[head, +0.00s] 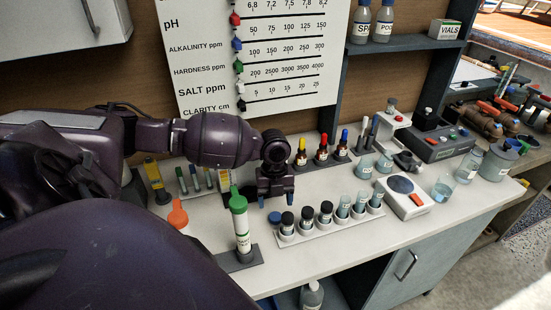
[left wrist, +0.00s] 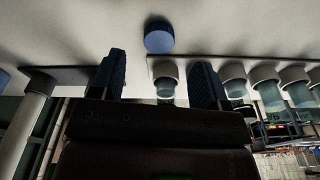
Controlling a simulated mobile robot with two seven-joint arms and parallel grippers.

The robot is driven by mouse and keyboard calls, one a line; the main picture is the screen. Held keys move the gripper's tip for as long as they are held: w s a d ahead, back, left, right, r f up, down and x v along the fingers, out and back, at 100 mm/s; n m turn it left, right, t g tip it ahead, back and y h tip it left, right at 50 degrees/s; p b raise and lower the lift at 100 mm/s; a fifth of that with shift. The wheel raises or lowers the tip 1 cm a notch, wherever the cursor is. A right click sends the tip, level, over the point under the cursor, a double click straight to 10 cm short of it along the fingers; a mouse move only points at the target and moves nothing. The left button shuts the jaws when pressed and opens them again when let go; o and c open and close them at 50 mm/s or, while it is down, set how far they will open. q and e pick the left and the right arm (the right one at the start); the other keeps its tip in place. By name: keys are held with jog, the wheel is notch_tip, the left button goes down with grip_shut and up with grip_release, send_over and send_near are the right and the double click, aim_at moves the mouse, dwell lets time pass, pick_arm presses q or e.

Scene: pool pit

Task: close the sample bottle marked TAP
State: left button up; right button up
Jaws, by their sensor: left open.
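My left gripper (head: 276,201) points down over the white counter, just behind the left end of the bottle rack. It is open, with nothing between its fingers. The white rack (head: 312,236) holds a row of small sample bottles. The left three have black caps (head: 287,219); the right three (head: 360,201) show no black caps. Their labels are too small to read, so I cannot tell which is TAP. In the left wrist view, one bottle (left wrist: 165,88) shows beyond the gap between the fingers (left wrist: 158,80). A round blue piece (left wrist: 158,37) also shows there. My right gripper is out of view.
A green-capped tube (head: 241,222) stands in a grey holder left of the rack. Dropper bottles (head: 321,152) with coloured tops stand behind. The counter's front strip is clear.

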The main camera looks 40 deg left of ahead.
aim_at(275, 216)
pick_arm(q)
jog(key=shift+s+d+f+p, duration=0.1)
jog(key=shift+f+p, duration=0.05)
jog(key=shift+f, duration=0.7)
jog(key=shift+s+d+f+p, duration=0.1)
jog(key=shift+d+f+p, duration=0.1)
jog(key=shift+f, duration=0.7)
jog(key=shift+s+d+f+p, duration=0.1)
jog(key=shift+f+p, duration=0.05)
jog(key=shift+f, duration=0.7)
jog(key=c, duration=1)
